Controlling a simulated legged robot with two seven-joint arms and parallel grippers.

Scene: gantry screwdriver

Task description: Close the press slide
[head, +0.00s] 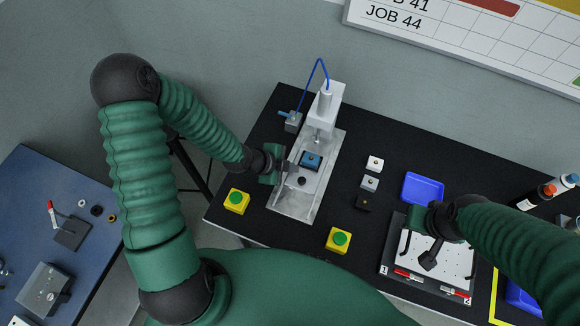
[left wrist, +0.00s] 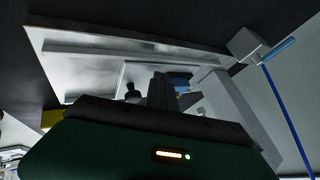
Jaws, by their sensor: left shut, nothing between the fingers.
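The press (head: 325,110) is a grey-white machine with a column and a long metal base (head: 294,203). Its slide (head: 306,172) is a pale plate on the base, with a black knob (head: 301,181) and a blue block (head: 311,160). The knob also shows in the left wrist view (left wrist: 132,90). My left gripper (head: 286,166) is shut and empty at the left side of the slide, close to the knob. I cannot tell if it touches the slide. My right gripper (head: 418,252) hangs above a white board (head: 455,262), its fingers apart.
Two yellow boxes with green buttons (head: 237,201) (head: 339,240) stand in front of the press. Several small blocks (head: 370,183) and a blue tray (head: 424,188) lie to its right. A blue side table (head: 50,200) is at left.

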